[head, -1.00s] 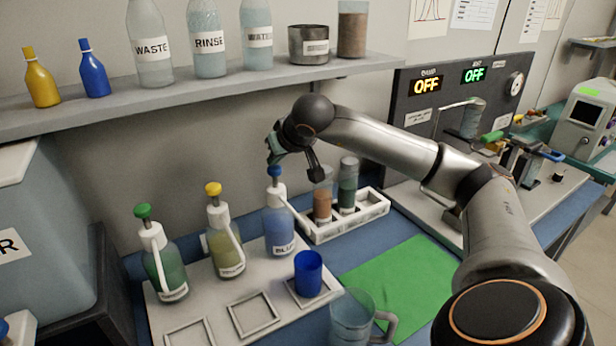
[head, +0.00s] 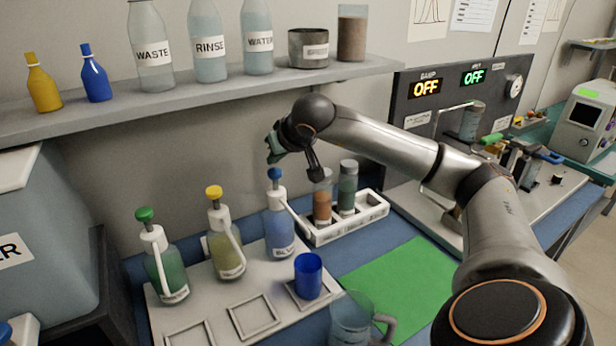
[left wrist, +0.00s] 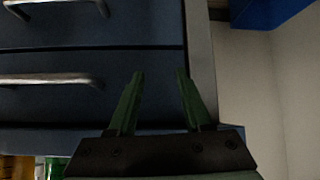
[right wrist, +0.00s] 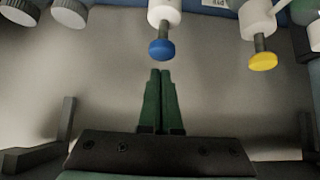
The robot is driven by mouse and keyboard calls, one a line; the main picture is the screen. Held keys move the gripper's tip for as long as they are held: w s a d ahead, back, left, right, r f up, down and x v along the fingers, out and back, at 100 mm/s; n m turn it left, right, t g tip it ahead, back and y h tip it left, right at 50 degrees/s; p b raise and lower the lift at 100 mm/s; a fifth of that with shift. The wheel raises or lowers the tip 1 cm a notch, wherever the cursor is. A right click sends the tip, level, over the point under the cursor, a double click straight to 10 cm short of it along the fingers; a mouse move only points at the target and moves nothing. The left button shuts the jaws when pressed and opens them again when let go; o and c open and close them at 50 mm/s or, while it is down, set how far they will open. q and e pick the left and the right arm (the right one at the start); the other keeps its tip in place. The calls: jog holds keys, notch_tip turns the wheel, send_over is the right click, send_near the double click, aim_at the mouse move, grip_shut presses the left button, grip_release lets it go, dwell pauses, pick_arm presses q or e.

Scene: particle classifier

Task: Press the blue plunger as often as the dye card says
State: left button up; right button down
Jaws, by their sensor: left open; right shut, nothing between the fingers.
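My right gripper (head: 272,158) is shut and empty, just above the cap. In the right wrist view its closed fingertips (right wrist: 160,72) point toward the cap, with a small gap in the picture. A blue cup (head: 308,276) stands in a square frame in front of the bottle. My left gripper (left wrist: 159,73) is open and empty, in front of dark drawers. I cannot identify the dye card in these views.
Yellow-topped (head: 225,245) and green-topped (head: 165,265) dispensers stand to the left. A white rack (head: 375,207) with two jars is at right, near my right arm. A clear jug (head: 351,318) stands in front. The green mat (head: 405,275) is largely clear.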

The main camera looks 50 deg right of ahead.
aim_at(275, 171)
jog(key=shift+f+b, duration=1.15)
jog(key=shift+f, duration=0.65)
jog(key=shift+r, duration=0.1)
jog(key=shift+r+p, duration=1.75)
jog(key=shift+r, duration=0.1)
jog(key=shift+r, duration=0.15)
notch_tip(275, 171, up, 5)
jog(key=p, duration=0.4)
jog(key=shift+p, duration=0.4)
jog(key=shift+f, duration=0.2)
